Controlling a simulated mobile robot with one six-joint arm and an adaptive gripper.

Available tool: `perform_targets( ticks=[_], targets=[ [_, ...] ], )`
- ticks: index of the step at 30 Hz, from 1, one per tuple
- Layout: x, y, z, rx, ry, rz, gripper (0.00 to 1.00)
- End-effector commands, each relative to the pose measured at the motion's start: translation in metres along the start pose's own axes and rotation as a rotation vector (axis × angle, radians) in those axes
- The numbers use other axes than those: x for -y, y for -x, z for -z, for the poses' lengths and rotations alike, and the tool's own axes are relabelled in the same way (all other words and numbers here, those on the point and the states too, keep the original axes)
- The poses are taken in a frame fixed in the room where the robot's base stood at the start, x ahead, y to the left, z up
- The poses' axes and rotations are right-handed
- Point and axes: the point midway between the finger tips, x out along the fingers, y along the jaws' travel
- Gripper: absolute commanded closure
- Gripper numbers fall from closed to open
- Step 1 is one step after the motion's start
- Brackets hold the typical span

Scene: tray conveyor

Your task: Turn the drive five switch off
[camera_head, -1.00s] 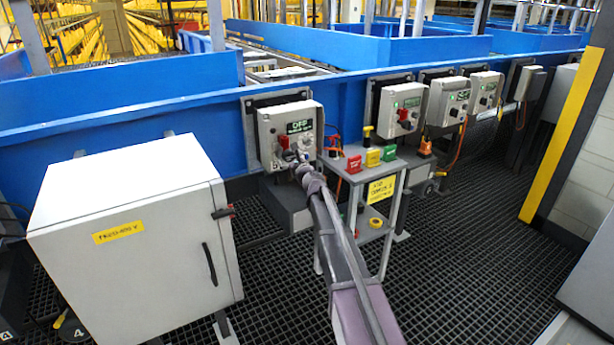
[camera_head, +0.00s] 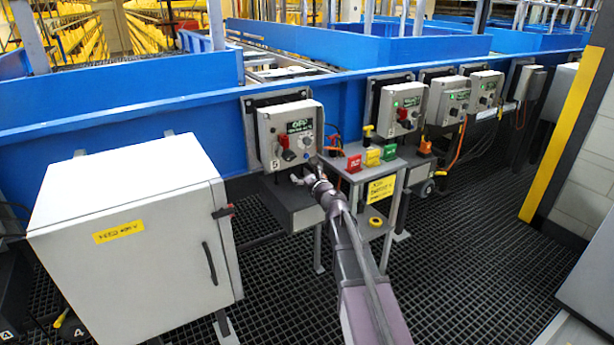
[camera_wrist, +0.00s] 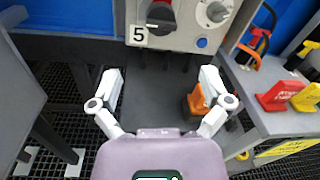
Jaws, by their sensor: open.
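The drive five switch box (camera_head: 286,134) is a grey box on the blue conveyor side, with a "5" label that also shows in the wrist view (camera_wrist: 138,34). Its green display (camera_head: 300,127) appears to read OFF. A red and black rotary switch (camera_head: 287,150) sits at its lower left; the switch also shows at the top of the wrist view (camera_wrist: 160,17), partly cut off, and its exact angle is hard to tell. My gripper (camera_wrist: 160,78) is open and empty, below the box and apart from the switch. In the head view my gripper (camera_head: 309,177) is small.
A small grey stand (camera_head: 378,168) with red, yellow and green blocks stands close to the right of my gripper. A white cabinet (camera_head: 135,240) stands at the left. More switch boxes (camera_head: 401,109) line the conveyor to the right. The grated floor at front right is clear.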

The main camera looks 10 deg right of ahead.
Motion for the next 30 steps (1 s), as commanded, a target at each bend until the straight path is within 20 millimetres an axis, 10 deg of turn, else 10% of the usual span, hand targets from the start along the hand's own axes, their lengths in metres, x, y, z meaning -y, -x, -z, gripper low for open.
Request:
perform_targets(
  ticks=[22,30],
  targets=[
    [-0.001,0.02,0.0,-0.001,0.008,-0.004,0.02],
    [-0.032,0.031,0.003,-0.019,0.224,-0.118,0.02]
  ],
)
